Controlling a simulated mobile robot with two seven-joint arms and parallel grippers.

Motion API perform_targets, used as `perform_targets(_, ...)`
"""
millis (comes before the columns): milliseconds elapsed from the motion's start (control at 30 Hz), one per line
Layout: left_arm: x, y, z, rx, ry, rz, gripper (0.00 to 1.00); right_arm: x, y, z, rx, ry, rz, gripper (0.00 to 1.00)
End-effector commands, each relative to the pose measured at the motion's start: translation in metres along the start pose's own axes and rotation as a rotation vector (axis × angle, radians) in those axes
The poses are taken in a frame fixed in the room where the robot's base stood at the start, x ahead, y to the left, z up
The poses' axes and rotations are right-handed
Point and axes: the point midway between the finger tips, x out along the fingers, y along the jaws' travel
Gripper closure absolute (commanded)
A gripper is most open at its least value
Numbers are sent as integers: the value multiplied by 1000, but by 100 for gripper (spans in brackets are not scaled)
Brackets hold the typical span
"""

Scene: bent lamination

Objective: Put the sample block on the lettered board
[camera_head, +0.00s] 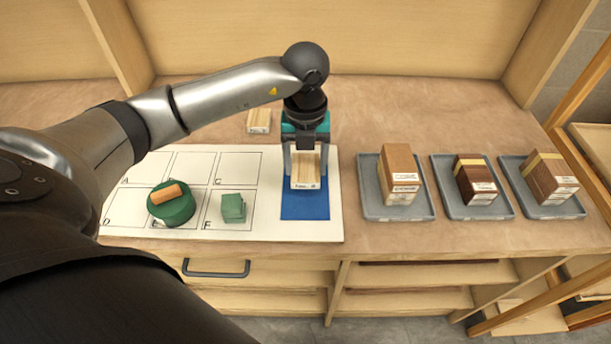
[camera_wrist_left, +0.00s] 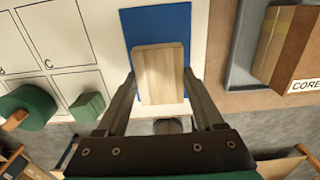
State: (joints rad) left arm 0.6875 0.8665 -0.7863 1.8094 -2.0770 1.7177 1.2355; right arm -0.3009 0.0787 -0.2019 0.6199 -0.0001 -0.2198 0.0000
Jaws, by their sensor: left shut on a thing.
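The white lettered board (camera_head: 270,225) lies on the bench, with ruled cells, letters such as A, C, D and E, and a blue patch (camera_head: 304,210) at its right. My left gripper (camera_head: 307,160) is over the blue patch, shut on a pale wooden block with a small label on its near face (camera_head: 306,183). The left wrist view shows this block (camera_wrist_left: 160,72) between the fingers, with the blue patch (camera_wrist_left: 150,22) around its far end. I cannot tell whether the block touches the patch. My right gripper is not in view.
A green round piece with an orange cylinder on top (camera_head: 172,205) and a green block (camera_head: 233,208) stand on the cells. Another pale block (camera_head: 259,121) lies behind the board. At the right, grey trays (camera_head: 397,213) hold brown labelled blocks (camera_head: 400,173).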

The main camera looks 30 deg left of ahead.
Motion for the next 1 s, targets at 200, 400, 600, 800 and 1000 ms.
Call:
perform_targets(200,31,1,-1,0,5,3,87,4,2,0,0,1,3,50)
perform_targets(400,41,0,0,0,-1,0,87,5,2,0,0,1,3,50)
perform_targets(600,42,0,0,0,0,1,87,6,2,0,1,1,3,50)
perform_targets(800,44,0,0,0,0,1,17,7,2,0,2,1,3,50)
perform_targets(1000,44,1,0,0,1,1,1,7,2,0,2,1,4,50)
